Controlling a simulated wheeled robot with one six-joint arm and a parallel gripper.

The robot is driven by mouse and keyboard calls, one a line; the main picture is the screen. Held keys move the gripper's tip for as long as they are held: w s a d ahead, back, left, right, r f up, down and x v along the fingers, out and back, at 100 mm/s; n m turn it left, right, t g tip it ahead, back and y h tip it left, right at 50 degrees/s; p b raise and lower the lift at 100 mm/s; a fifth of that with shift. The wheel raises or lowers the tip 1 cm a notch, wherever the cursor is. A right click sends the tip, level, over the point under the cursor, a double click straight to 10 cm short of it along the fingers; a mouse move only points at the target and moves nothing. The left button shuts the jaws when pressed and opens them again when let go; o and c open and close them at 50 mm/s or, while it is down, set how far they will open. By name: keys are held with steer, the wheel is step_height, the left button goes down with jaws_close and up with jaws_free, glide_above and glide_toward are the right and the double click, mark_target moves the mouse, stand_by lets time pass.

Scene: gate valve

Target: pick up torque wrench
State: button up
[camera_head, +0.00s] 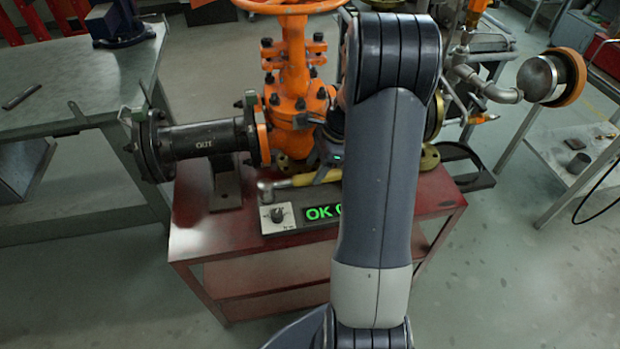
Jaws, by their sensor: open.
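The torque wrench (296,182) looks like a yellow bar with a metal head at its left end. It lies roughly level on the red table, just behind the grey box with the green "OK" display (300,216). Its right part is hidden behind my arm. My gripper (325,174) is at the visible right part of the yellow bar, pointing down, with its jaws open. The fingertips are small and partly covered, so I cannot tell whether they touch the bar or are around it.
The orange gate valve (292,75) stands close behind the wrench, with a black "OUT" pipe (203,142) on its left. The red table (198,232) has bare space at its front left. A grey workbench (80,85) stands at left. My arm hides the table's middle right.

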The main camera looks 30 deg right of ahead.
mark_target(313, 174)
steer(key=x, duration=0.5)
steer(key=shift+s+f, duration=0.15)
steer(key=shift+s, duration=0.05)
jaws_close()
stand_by(0.3)
